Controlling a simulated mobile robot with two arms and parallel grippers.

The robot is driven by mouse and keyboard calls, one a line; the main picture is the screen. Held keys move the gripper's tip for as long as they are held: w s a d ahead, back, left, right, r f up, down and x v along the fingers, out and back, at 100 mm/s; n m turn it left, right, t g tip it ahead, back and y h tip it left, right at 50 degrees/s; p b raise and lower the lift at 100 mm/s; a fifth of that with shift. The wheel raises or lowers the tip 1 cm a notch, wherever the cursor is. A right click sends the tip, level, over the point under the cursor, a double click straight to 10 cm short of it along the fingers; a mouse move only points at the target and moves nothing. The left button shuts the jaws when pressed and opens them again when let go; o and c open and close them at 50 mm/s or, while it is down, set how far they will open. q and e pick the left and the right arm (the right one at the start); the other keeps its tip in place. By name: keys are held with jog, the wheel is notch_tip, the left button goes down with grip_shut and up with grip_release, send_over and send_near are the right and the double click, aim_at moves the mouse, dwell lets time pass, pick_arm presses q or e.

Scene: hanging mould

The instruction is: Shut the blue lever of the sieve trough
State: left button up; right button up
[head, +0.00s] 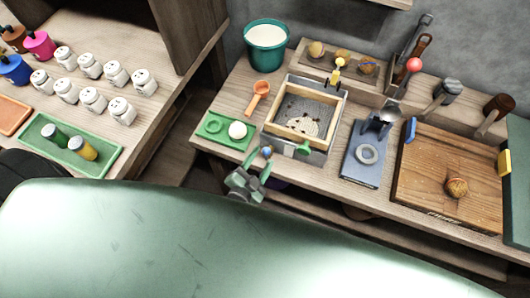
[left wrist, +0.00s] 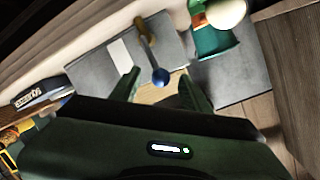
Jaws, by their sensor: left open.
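The sieve trough (head: 322,157) is a grey box on the workbench with a wooden-framed sieve (head: 302,112) in it. Its blue lever knob (head: 266,151) sticks out at the near left corner. My left gripper (head: 254,172) is open and empty, just in front of the trough. In the left wrist view the ball appears between its fingers (left wrist: 158,82); I cannot tell whether either touches it. The right gripper is not in view.
A green tray with a white ball (head: 237,130) and an orange scoop (head: 258,96) lie left of the trough. A green knob (head: 304,148) is on its front. A blue stand (head: 364,168) and a wooden board (head: 430,170) are to the right.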

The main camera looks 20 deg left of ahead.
pick_arm(q)
jog(key=v, duration=0.4)
jog(key=shift+s, duration=0.1)
jog(key=shift+f, duration=0.1)
dwell(0.3)
jog(key=s+f+n+g+b, duration=0.1)
jog(key=s+f+g, duration=0.3)
jog(key=f, duration=0.6)
jog(key=s+f+n+g+b, duration=0.1)
jog(key=s+f+g, duration=0.3)
jog(key=f, duration=0.7)
jog(key=s+a+f+n+g, duration=0.1)
jog(key=s+a+f+g, duration=0.2)
jog(key=s+f, duration=0.4)
jog(key=s+a+f+n+g+y, duration=0.1)
jog(key=s+a+f, duration=0.4)
jog(key=s, duration=0.9)
notch_tip(320, 180, down, 2)
jog(key=n+g, duration=0.1)
jog(key=g, duration=0.1)
jog(key=shift+s+a+f+n+g, duration=0.2)
jog(key=shift+a+n+g, duration=0.1)
